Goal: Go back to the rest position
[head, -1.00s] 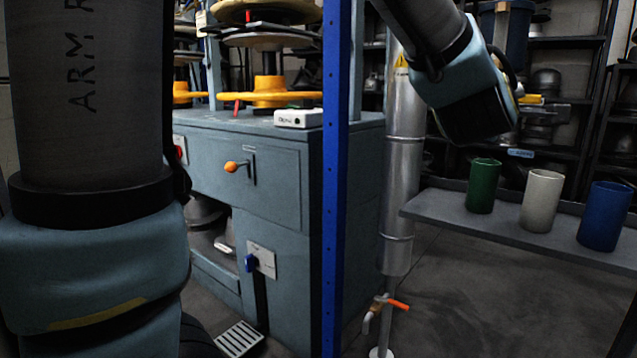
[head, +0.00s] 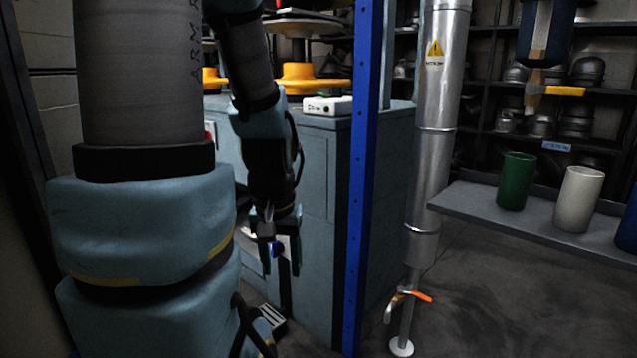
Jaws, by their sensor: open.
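My gripper (head: 281,262) hangs with its fingers pointing down, in front of the grey-blue press cabinet (head: 318,175). I cannot tell how far the fingertips are from the cabinet front. My arm hides the cabinet's orange-knobbed lever and much of its front.
A blue post (head: 361,180) stands just right of my gripper. Beyond it are a silver pipe (head: 436,110) with an orange-handled valve (head: 412,296) and a shelf (head: 480,207) with green (head: 515,181), white (head: 578,199) and blue (head: 629,225) cups. Floor is clear below the shelf.

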